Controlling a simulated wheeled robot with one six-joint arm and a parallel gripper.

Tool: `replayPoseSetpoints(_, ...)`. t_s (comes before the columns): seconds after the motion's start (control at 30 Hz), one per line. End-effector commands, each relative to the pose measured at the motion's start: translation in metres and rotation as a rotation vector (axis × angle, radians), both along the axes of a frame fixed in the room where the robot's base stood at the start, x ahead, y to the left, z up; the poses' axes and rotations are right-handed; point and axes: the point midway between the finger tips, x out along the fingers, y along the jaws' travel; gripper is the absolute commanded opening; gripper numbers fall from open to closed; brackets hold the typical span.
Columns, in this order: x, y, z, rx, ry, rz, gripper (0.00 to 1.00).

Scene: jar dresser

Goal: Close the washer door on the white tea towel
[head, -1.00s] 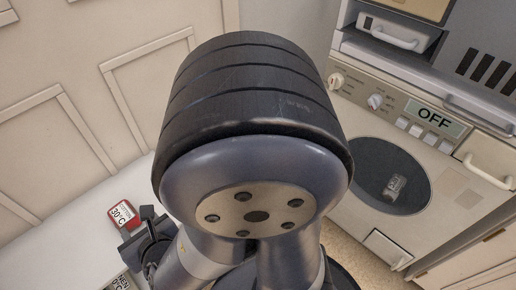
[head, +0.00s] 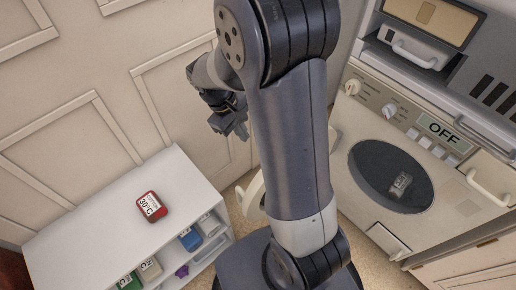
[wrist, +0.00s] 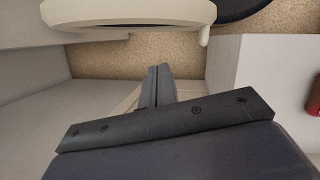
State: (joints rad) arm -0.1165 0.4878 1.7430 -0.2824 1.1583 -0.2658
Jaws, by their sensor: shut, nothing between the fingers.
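The washer (head: 362,125) stands at the right of the head view, its display reading OFF. In its dark round opening (head: 365,165) lies a small pale grey bundle (head: 400,184), perhaps the tea towel; I cannot tell for sure. The cream ring-shaped washer door (head: 251,200) stands open, swung out to the left of the opening and partly hidden behind my arm. The door also shows at the top of the wrist view (wrist: 130,15), beyond the fingertips and apart from them. My gripper (head: 238,130) is shut and empty, in front of the panelled wall.
A low white shelf unit (head: 95,215) at lower left bears a red box marked 30°C (head: 152,207). Several coloured boxes sit in its compartments. Tan floor (wrist: 185,65) shows between the door and the shelf. The panelled wall (head: 110,60) bounds the left side.

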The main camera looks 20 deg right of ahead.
Motion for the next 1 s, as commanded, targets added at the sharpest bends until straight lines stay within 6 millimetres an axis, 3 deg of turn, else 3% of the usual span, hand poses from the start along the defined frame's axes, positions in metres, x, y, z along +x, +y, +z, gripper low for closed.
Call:
replayPoseSetpoints(0.13,0.010,-0.003,0.012,0.113,-0.003,-0.196,0.00)
replayPoseSetpoints(0.33,0.013,-0.002,0.010,0.164,-0.004,-0.272,0.00)
replayPoseSetpoints(0.47,0.009,-0.003,-0.008,0.163,-0.001,-0.271,0.00)
replayPoseSetpoints(0.87,-0.012,-0.008,-0.089,0.161,0.000,-0.268,0.00)
replayPoseSetpoints(1.0,-0.032,-0.015,-0.083,0.161,-0.005,-0.268,0.00)
